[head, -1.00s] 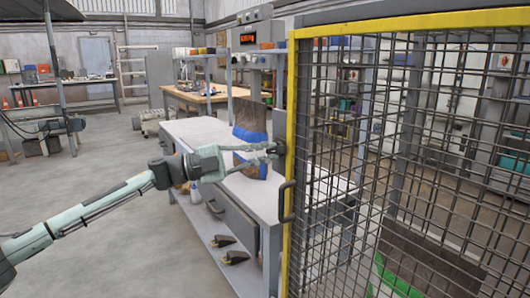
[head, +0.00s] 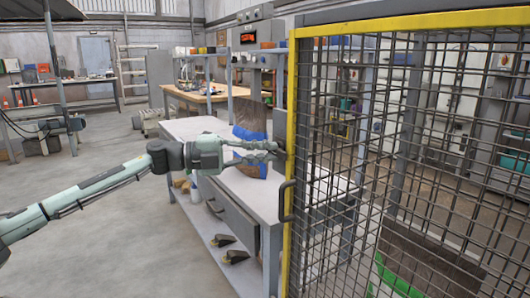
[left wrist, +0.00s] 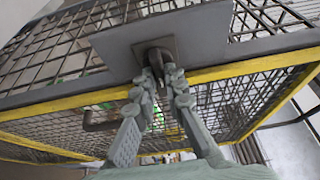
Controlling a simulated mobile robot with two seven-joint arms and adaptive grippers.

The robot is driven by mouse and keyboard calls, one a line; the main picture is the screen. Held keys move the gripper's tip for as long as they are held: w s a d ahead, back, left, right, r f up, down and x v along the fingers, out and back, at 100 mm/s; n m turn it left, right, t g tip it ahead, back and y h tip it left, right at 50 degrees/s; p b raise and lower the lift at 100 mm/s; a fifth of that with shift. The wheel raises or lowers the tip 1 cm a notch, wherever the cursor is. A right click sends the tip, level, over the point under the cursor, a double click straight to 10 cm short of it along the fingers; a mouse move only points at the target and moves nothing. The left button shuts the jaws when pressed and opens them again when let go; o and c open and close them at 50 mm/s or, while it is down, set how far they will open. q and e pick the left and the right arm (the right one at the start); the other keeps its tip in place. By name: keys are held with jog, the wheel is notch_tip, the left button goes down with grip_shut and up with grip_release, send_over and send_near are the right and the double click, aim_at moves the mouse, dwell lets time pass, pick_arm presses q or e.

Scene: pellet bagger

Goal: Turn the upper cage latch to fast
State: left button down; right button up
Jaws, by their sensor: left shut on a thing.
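The upper cage latch (left wrist: 155,57) is a dark piece on a grey plate (left wrist: 120,40) at the edge of the yellow-framed cage door (head: 291,110). My left gripper (head: 274,150) reaches in from the left to the door's edge, at the latch. In the left wrist view its two fingers (left wrist: 166,84) are close together, shut on the latch's lever. The fingertips hide part of the lever, so its exact angle is hard to tell. In the head view the latch is mostly hidden by the fingers. My right gripper is not in view.
A dark pull handle (head: 286,201) sits on the door's edge below the latch. Behind my gripper, a grey workbench (head: 190,128) carries a brown and blue bag (head: 250,133). Wire mesh (head: 400,160) fills the right side. The floor at left is open.

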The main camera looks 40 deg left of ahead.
pick_arm(q)
jog(key=c, duration=1.6)
grip_release()
jog(key=v, duration=1.2)
